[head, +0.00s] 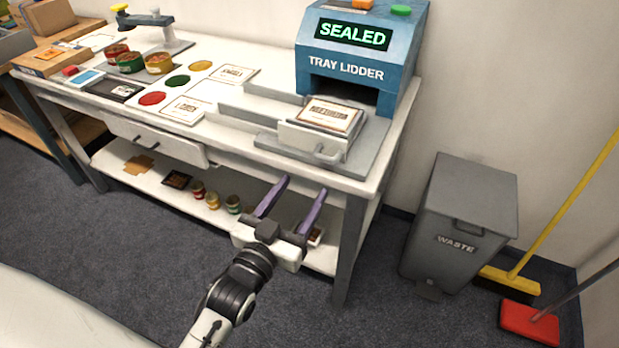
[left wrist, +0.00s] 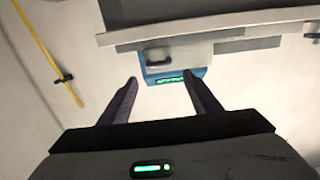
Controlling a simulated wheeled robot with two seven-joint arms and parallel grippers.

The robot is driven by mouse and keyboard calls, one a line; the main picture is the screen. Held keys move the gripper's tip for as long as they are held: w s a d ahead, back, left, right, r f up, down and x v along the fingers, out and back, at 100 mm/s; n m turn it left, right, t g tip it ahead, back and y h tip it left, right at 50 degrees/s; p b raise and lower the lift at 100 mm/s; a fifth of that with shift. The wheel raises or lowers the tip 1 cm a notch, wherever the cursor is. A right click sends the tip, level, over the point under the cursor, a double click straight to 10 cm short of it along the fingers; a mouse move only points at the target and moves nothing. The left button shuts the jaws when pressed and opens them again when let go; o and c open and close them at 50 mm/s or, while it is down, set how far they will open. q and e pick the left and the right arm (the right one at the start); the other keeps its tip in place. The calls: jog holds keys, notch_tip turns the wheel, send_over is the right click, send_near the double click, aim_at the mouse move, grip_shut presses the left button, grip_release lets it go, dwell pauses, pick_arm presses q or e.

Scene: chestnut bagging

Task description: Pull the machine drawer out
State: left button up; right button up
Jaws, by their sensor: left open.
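The blue tray lidder (head: 354,72) stands at the back right of the table, its green display reading SEALED. Its white drawer (head: 298,136) is outside the dark opening, on a grey base plate. The drawer front has a grey handle (head: 327,153). A lidded tray (head: 330,115) with a printed label sits in the drawer. My left gripper (head: 303,192) is open and empty, in front of and below the table edge, apart from the handle.
The white table (head: 225,133) has a closed drawer (head: 152,142) under its left part and a lower shelf with cans. Tins, coloured discs and cards lie on its top. A grey waste bin (head: 462,215) and a broom (head: 515,283) stand to the right. Floor in front is clear.

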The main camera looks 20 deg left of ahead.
pick_arm(q)
jog(key=shift+s, duration=1.4)
jog(key=s+d+f+g+h, duration=0.1)
jog(key=s+f+g, duration=0.3)
jog(key=s+f, duration=0.4)
jog(key=s+d+f+m+g, duration=0.1)
jog(key=s+d+f+g, duration=0.1)
jog(key=s+f+g, duration=0.3)
jog(key=s+f, duration=0.4)
jog(key=f, duration=0.5)
jog(key=shift+d+f+m+g+h, duration=0.3)
jog(key=shift+f+h, duration=0.05)
jog(key=shift+h, duration=0.05)
